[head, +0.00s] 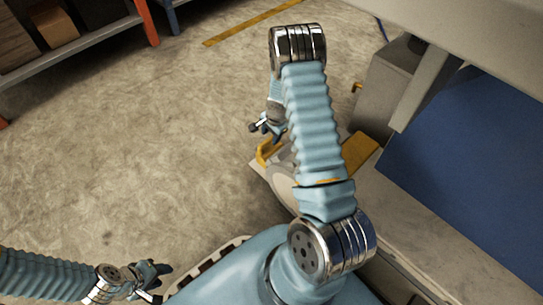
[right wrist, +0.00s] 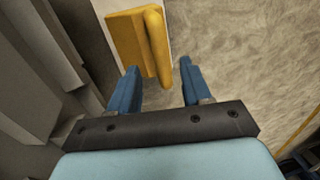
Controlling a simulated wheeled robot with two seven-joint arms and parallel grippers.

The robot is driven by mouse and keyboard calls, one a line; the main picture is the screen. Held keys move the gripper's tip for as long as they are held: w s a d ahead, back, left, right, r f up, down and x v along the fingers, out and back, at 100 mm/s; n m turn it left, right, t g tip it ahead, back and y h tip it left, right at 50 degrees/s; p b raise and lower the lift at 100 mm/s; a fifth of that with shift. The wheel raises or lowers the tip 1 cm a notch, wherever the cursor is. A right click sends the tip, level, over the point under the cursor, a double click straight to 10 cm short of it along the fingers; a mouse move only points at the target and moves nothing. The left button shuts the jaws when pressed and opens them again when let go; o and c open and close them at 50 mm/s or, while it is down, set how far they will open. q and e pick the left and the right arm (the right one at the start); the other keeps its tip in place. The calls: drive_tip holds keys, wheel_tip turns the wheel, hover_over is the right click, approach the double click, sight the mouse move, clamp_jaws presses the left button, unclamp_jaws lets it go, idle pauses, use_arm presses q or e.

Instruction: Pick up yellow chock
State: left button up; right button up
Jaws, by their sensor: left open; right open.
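The yellow chock (right wrist: 127,42) shows in the right wrist view as a flat yellow block with a rounded bar along its right side. My right gripper (right wrist: 158,66) is open with blue fingers; the chock's near end shows between and beyond the fingertips, and contact cannot be told. In the head view, yellow parts show left (head: 267,152) and right (head: 361,150) of my right arm, which hides what lies between them. My right gripper (head: 264,128) is just above the left yellow part there. My left gripper (head: 160,282) is open and empty over the floor at lower left.
A bench with a blue panel (head: 470,170) and a grey box (head: 385,85) stand at the right. A shelf with an orange post (head: 147,20) is at upper left. The concrete floor (head: 140,150) between is clear, with a yellow line (head: 250,23).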

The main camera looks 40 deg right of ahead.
sight(269, 139)
drive_tip(key=f, duration=0.2)
drive_tip(key=w+f+b, duration=0.1)
drive_tip(key=f, duration=0.2)
drive_tip(key=shift+w+b, duration=0.15)
drive_tip(key=shift+b, duration=0.15)
clamp_jaws()
drive_tip(key=shift+r, duration=0.1)
idle(0.9)
